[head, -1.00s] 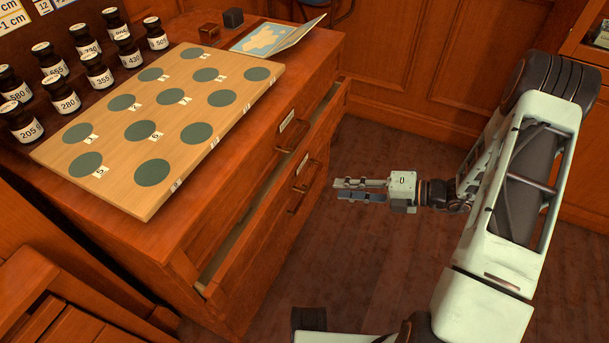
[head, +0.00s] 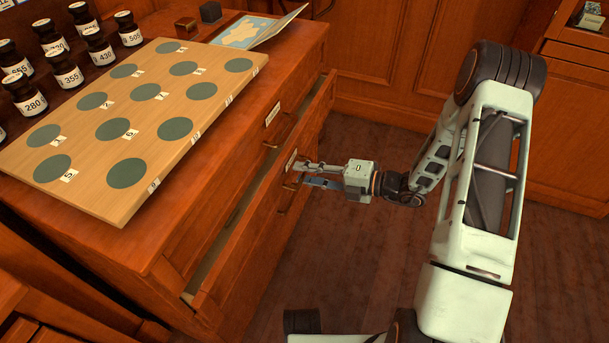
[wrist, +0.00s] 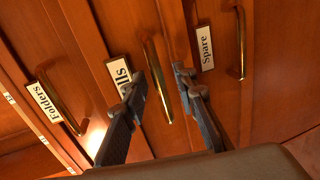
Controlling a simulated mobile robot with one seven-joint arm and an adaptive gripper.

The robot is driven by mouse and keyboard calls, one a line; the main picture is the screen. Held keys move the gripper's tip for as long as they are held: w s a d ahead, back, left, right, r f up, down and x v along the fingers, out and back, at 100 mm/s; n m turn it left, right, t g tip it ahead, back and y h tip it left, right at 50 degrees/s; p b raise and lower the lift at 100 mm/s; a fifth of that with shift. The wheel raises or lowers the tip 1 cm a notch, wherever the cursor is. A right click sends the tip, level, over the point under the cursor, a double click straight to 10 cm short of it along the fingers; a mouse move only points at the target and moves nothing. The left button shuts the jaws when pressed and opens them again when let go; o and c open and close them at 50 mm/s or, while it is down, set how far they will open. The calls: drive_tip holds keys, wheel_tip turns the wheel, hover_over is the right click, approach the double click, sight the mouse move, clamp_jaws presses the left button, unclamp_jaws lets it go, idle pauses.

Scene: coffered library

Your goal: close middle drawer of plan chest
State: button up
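The wooden plan chest (head: 160,245) stands at left in the head view. Its middle drawer (head: 248,225) is pulled out a little, with a dark gap behind its front. In the wrist view the middle drawer's label ends in "lls" (wrist: 119,75), and its brass handle (wrist: 158,82) stands upright in the picture. My gripper (head: 304,175) is open in front of that drawer. In the wrist view its fingers (wrist: 160,92) lie on either side of the handle, and I cannot tell whether they touch it. The drawers labelled "Folders" (wrist: 44,102) and "Spare" (wrist: 206,48) flank it and look shut.
On the chest top lie a wooden board (head: 100,165) with green discs, several dark labelled bottles (head: 67,70) and an open booklet (head: 255,30). The floor (head: 370,260) around my arm is clear.

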sight(291, 169)
drive_tip(key=shift+w+a, duration=0.1)
drive_tip(key=shift+a, duration=0.15)
clamp_jaws()
drive_tip(key=shift+a, duration=0.1)
drive_tip(key=shift+r+p+x, duration=0.2)
drive_tip(key=shift+p+x, duration=0.05)
drive_tip(key=shift+x, duration=0.8)
drive_tip(key=shift+r+p+x, duration=0.2)
drive_tip(key=shift+r+x, duration=0.05)
drive_tip(key=shift+x, duration=0.8)
unclamp_jaws()
drive_tip(key=shift+w+a, duration=0.1)
drive_tip(key=v, duration=1.2)
